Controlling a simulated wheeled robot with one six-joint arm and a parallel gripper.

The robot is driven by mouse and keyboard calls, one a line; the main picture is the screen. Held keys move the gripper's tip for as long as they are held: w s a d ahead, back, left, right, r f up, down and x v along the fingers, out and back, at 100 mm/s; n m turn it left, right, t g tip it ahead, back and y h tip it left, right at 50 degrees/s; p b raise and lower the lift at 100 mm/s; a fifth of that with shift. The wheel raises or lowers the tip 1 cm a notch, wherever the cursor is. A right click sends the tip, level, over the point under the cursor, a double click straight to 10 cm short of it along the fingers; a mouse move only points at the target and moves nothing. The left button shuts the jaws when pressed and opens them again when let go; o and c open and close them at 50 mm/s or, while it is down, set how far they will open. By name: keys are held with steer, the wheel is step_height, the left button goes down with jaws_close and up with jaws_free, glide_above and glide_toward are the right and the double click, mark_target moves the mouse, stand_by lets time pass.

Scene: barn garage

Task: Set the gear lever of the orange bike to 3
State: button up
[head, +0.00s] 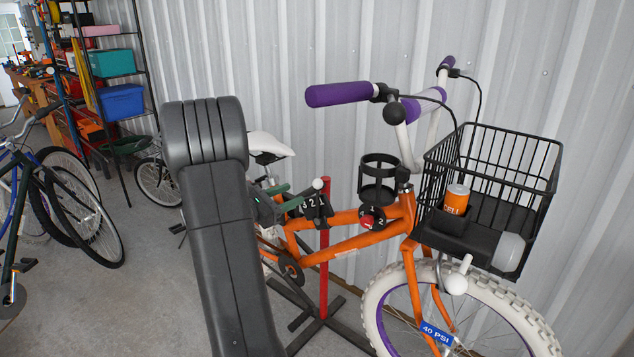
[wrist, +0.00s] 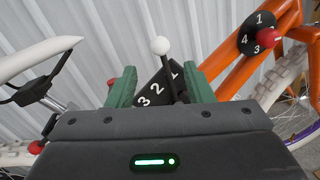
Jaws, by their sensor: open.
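The orange bike (head: 345,240) stands by the metal wall. Its gear lever (head: 318,184) has a white ball knob and a dark stalk. It rises from a black plate (head: 311,207) marked 3, 2, 1. In the wrist view, the lever knob (wrist: 160,46) stands between the fingertips, and the stalk passes close to the 1, nearer the right finger. The numbered plate (wrist: 150,94) shows between the fingers. My gripper (wrist: 160,82) is open, its green fingers on either side of the lever. I cannot tell whether a finger touches it. In the head view, my arm hides part of the bike's rear.
A round black dial with a red knob (head: 368,221) sits on the frame, right of the lever. A cup holder (head: 379,180) and wire basket (head: 500,150) are farther right. A red stand post (head: 325,250) rises near the lever. Other bikes (head: 65,200) stand left.

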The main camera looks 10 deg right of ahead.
mark_target(318, 182)
steer(key=p+x, duration=0.1)
steer(key=x, duration=0.9)
steer(key=shift+d, duration=0.2)
jaws_close()
